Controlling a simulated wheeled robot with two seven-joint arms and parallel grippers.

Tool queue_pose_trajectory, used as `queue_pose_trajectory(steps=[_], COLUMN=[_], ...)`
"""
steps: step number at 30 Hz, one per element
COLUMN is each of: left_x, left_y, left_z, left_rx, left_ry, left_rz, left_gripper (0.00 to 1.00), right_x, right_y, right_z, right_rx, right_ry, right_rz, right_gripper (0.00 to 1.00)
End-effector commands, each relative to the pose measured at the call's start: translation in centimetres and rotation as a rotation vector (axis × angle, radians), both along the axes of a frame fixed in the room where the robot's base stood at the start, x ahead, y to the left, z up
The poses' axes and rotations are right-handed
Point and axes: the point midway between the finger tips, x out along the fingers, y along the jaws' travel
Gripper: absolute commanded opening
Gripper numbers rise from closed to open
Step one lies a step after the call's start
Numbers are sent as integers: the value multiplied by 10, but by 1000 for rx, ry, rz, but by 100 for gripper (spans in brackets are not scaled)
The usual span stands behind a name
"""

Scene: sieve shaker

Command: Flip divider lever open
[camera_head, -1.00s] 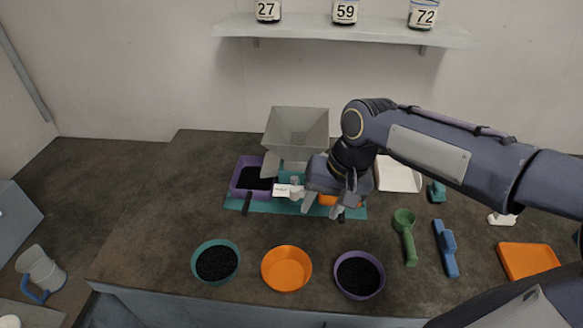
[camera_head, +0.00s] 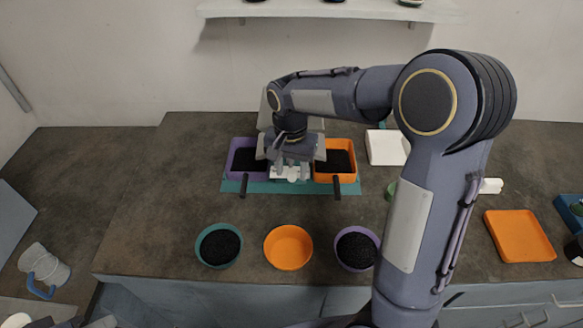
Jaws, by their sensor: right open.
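The divider (camera_head: 284,173), a small white part, sits low at the front of the hopper between two bins. My right gripper (camera_head: 292,166) is open directly at it, and its fingers and wrist cover most of it. I cannot tell whether the fingers touch the lever. The hopper (camera_head: 264,115) is mostly hidden behind my right arm. The purple bin (camera_head: 230,160) on the left and the orange bin (camera_head: 348,178) on the right both hold black grains. My left gripper is not in view.
A teal bowl (camera_head: 199,253) and a purple bowl (camera_head: 341,256) with black grains flank an empty orange bowl (camera_head: 288,247) in front. A white tray (camera_head: 387,147) and an orange tray (camera_head: 518,236) lie to the right. My right arm covers much of the table's right side.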

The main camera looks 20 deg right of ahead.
Motion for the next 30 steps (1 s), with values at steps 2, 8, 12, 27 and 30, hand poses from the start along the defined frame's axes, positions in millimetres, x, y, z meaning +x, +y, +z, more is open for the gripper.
queue_pose_trajectory(steps=[2, 8, 12, 27, 30], left_x=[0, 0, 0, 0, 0], left_y=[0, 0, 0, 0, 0], left_z=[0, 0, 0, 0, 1], left_rx=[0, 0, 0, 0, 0], left_ry=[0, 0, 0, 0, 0], left_rz=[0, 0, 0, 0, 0], left_gripper=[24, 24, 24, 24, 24], right_x=[0, 0, 0, -2, -3], right_y=[0, 0, 0, -8, -14], right_z=[-4, -6, -6, -5, -5], right_rx=[0, 0, 0, 0, 0], right_ry=[0, 0, 0, -1, -2], right_rz=[0, 0, 0, 110, 217], right_gripper=[43, 43, 34, 0, 0])
